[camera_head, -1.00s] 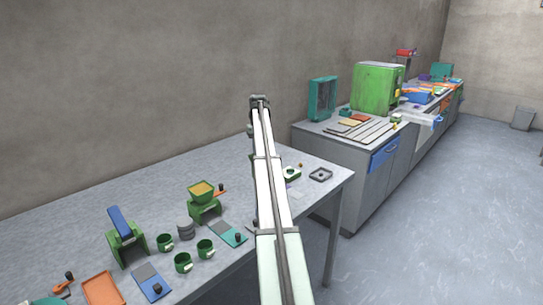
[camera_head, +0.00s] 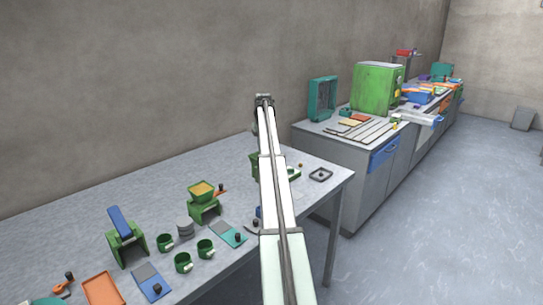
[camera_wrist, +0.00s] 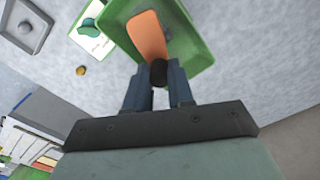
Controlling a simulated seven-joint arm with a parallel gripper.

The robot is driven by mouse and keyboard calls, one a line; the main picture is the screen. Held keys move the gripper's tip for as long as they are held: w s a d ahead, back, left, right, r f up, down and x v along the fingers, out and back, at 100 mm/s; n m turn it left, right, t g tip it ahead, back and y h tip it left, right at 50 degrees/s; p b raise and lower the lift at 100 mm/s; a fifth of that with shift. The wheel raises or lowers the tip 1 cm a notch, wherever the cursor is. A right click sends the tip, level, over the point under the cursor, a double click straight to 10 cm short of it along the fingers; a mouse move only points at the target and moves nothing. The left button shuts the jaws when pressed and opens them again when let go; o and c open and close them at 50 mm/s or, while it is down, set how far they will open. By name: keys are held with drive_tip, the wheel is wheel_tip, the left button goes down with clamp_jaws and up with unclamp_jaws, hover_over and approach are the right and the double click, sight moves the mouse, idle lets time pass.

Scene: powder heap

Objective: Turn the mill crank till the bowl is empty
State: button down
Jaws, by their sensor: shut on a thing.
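In the wrist view my gripper (camera_wrist: 160,82) is shut on the black knob (camera_wrist: 158,72) of an orange crank (camera_wrist: 147,36). The crank lies over a green mill with a square, open-topped bowl (camera_wrist: 197,50). I see no powder heap in the visible part of this bowl, though the crank and picture edge hide some of it. In the head view my arm covers the gripper and most of this mill; a green part (camera_head: 254,168) shows left of the arm. Another green mill (camera_head: 204,210), with yellow powder (camera_head: 201,189) in its bowl, stands further left.
A grey square tray (camera_head: 321,174) lies right of my arm. A small yellow-brown knob (camera_wrist: 81,70) and a white-and-green item (camera_wrist: 92,38) lie beside the held mill. Green cups (camera_head: 206,249), a blue-handled green device (camera_head: 125,236) and sliding-lid boxes crowd the table's front left.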

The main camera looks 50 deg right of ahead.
drive_tip(key=shift+s+d, duration=0.45)
drive_tip(key=shift+d, duration=0.3)
drive_tip(key=shift+s+d, duration=0.5)
drive_tip(key=shift+s, duration=0.25)
drive_tip(key=shift+s+d, duration=0.15)
drive_tip(key=shift+s, duration=0.85)
drive_tip(key=shift+s+a, duration=0.2)
drive_tip(key=shift+s, duration=0.65)
drive_tip(key=c, duration=1.1)
unclamp_jaws()
drive_tip(key=shift+d+r, duration=0.1)
drive_tip(key=shift+r, duration=0.05)
drive_tip(key=shift+r, duration=3.6)
